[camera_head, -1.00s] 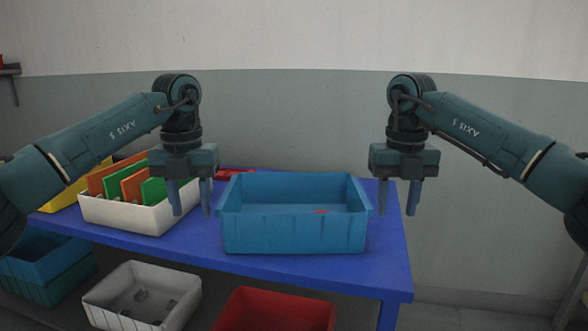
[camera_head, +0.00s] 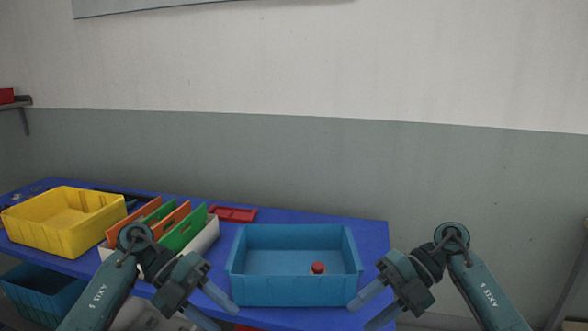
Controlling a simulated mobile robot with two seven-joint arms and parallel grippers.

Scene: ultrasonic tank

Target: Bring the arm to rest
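My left gripper (camera_head: 214,308) is open and empty, low in the picture, in front of the white bin and left of the blue tank. My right gripper (camera_head: 364,310) is open and empty, beside the front right corner of the blue tank (camera_head: 294,294). Both grippers point inward toward each other. The blue tank stands on the blue table (camera_head: 374,234). A small red-topped object (camera_head: 318,268) is inside it, near the right of its floor.
A white bin (camera_head: 208,237) with orange and green dividers stands left of the tank. A yellow bin (camera_head: 62,240) is at the far left. A flat red item (camera_head: 233,214) lies behind. A dark blue bin (camera_head: 42,296) sits below the table.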

